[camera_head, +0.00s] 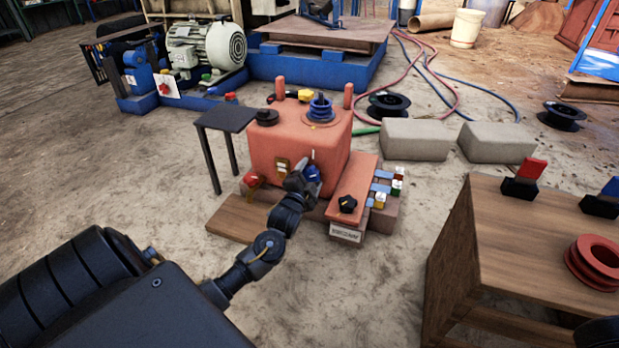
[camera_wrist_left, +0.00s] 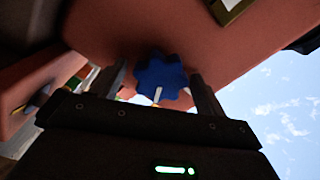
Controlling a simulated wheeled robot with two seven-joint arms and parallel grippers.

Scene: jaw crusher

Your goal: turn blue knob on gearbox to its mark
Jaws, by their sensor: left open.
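The gearbox (camera_head: 277,150) is a salmon-red box on a low base at the middle of the head view. A blue knob (camera_head: 313,174) sits low on its front face, partly hidden by my left gripper (camera_head: 303,180). In the left wrist view the lobed blue knob (camera_wrist_left: 163,72) carries a white pointer line toward the bottom of the picture. My left gripper (camera_wrist_left: 160,82) is open, with one finger on each side of the knob and visible gaps. A small pale tick above the knob in the head view may be the mark.
A black star knob (camera_head: 347,204) and several coloured switches (camera_head: 380,194) sit right of the gearbox front. A small dark table (camera_head: 226,118) stands left. A wooden bench (camera_head: 500,235) with red and blue levers is at right. Grey blocks (camera_head: 415,139) lie behind.

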